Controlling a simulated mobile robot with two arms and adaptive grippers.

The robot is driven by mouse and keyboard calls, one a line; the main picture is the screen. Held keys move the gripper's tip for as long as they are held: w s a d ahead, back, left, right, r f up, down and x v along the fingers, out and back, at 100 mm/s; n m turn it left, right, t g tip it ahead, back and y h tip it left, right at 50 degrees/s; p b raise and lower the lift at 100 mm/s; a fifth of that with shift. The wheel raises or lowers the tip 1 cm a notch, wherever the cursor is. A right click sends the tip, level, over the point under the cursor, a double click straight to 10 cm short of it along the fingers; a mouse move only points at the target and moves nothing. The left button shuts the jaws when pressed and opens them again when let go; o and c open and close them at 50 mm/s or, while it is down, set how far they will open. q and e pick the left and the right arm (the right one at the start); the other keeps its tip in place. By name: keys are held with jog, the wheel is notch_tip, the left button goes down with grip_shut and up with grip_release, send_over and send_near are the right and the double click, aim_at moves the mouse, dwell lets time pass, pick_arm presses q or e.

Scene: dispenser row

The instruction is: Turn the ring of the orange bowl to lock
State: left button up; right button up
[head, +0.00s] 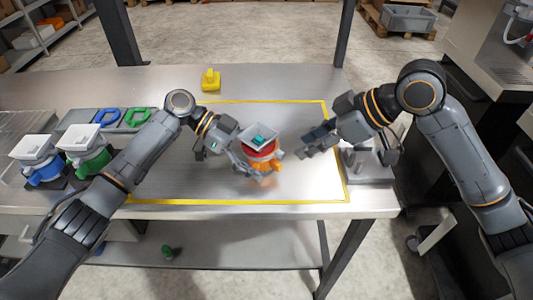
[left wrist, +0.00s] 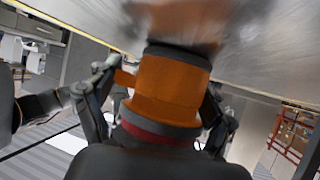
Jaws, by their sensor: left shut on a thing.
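The orange bowl (head: 264,164) is at the middle of the yellow-outlined area, with a red ring (head: 261,148) above it and a pale square hopper (head: 259,132) on top. A small teal piece (head: 259,140) lies in the hopper. My left gripper (head: 250,164) is shut on the orange bowl from the left. In the left wrist view the orange bowl (left wrist: 172,85) sits between the fingers, with the red ring (left wrist: 155,133) nearer my wrist. I cannot tell whether the bowl touches the table. My right gripper (head: 308,145) is right of the bowl, apart from it; its finger opening is unclear.
Blue (head: 45,168) and green (head: 92,160) dispensers stand at the left. A tray with blue and green rings (head: 75,118) lies behind them. A yellow piece (head: 210,80) stands at the back. A grey fixture (head: 368,163) is at the right edge. The outlined area is otherwise clear.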

pick_arm(q)
jog(key=o, duration=0.8)
